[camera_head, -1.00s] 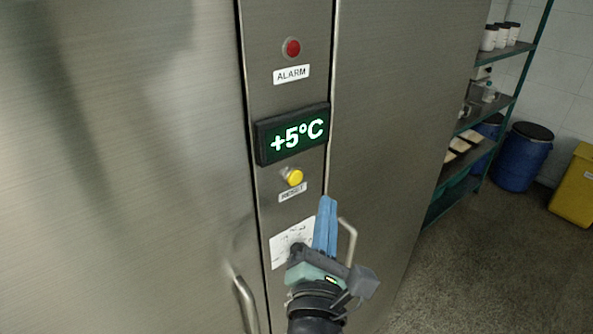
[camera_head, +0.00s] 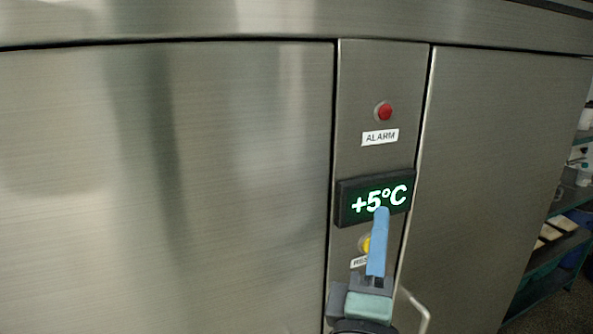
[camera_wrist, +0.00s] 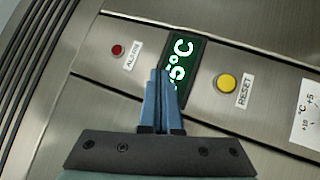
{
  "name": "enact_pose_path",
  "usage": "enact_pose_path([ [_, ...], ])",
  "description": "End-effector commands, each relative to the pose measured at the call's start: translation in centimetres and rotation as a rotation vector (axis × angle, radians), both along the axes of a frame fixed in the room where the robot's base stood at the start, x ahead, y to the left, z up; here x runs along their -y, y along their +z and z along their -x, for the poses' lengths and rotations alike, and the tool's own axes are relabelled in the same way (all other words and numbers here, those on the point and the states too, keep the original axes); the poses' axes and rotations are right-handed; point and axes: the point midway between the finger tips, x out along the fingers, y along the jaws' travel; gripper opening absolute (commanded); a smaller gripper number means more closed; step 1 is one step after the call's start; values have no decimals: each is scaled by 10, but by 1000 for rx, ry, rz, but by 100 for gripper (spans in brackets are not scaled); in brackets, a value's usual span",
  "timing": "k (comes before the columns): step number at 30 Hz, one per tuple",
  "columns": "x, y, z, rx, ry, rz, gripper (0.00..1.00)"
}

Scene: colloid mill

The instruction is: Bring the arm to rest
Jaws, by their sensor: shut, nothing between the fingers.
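My gripper (camera_head: 379,212) has blue fingers that are closed together, with nothing between them. In the head view it points up in front of the cabinet's centre panel, and its tips overlap the lower edge of the green +5°C display (camera_head: 362,203). It partly covers the yellow RESET button (camera_head: 365,243) and its label. In the wrist view the closed fingers (camera_wrist: 158,75) point at the display (camera_wrist: 181,62), with the yellow button (camera_wrist: 227,82) to their right. I cannot tell whether the tips touch the panel.
The steel cabinet's left door (camera_head: 160,190) and right door (camera_head: 490,150) flank the panel. A red ALARM lamp (camera_head: 383,111) is above the display. A door handle (camera_head: 414,308) is right of my gripper. Shelves (camera_head: 550,245) stand at the far right.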

Motion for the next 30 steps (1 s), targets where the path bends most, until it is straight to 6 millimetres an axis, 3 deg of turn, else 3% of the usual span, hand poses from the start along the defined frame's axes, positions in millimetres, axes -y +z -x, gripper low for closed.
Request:
enact_pose_path([
  [5,-37,58,18,299,313,-450,0],
  [9,-66,101,44,474,605,-792,0],
  [15,-99,144,85,596,989,-1174,0],
  [21,-113,161,106,615,1172,-1347,0],
  [30,-114,162,107,616,1184,-1358,0],
])
